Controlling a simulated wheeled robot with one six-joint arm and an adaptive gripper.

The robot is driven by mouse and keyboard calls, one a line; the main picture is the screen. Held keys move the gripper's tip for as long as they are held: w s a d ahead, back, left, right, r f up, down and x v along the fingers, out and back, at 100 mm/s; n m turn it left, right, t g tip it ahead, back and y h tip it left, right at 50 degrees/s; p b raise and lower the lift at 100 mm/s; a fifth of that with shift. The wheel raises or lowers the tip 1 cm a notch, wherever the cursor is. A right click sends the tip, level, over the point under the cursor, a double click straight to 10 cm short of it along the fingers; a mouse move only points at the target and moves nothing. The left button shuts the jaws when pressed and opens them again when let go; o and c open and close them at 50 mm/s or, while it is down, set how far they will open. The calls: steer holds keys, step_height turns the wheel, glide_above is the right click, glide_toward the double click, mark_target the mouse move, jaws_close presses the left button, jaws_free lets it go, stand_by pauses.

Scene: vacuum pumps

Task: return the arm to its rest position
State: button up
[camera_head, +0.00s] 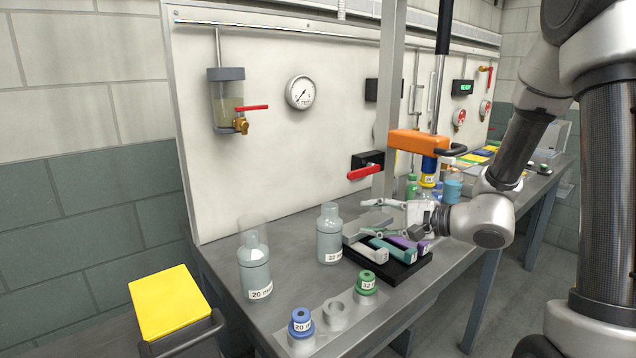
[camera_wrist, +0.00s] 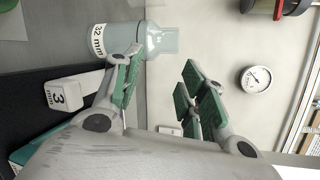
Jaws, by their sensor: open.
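My gripper (camera_head: 362,215) is at the end of my arm, over the workbench, with its fingers pointing left. In the wrist view its green-padded fingers (camera_wrist: 162,72) are spread apart with nothing between them. It is above the black tray (camera_head: 395,278) that holds grey, teal and purple handled pieces. The clear bottle marked 32 mm (camera_head: 329,240) stands just left of the fingers. In the wrist view this bottle (camera_wrist: 135,42) appears beyond one finger, and I cannot tell whether they touch.
A 20 mm bottle (camera_head: 254,275), a blue stopper (camera_head: 301,323) and a green stopper (camera_head: 366,283) stand at the bench front. A metal post (camera_head: 391,90) and an orange clamp block (camera_head: 417,141) rise close behind my gripper. A yellow-lidded bin (camera_head: 168,302) is at left.

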steer(key=s+d+f+n+g+h, duration=0.25)
steer(key=s+d+g, duration=0.2)
steer(key=s, duration=0.55)
steer(key=s+d+f+n+g+h, duration=0.1)
steer(key=s+d+n+g+h, duration=0.15)
steer(key=s+g, duration=0.45)
steer(key=s+d+r+n+t+h, duration=0.6)
steer(key=d+r+h, duration=0.1)
steer(key=d+r, duration=0.4)
steer(key=shift+s+d+t, duration=0.35)
steer(key=shift+s+d, duration=0.05)
steer(key=shift+d, duration=0.45)
steer(key=shift+r, duration=0.1)
steer(key=shift+c, duration=0.2)
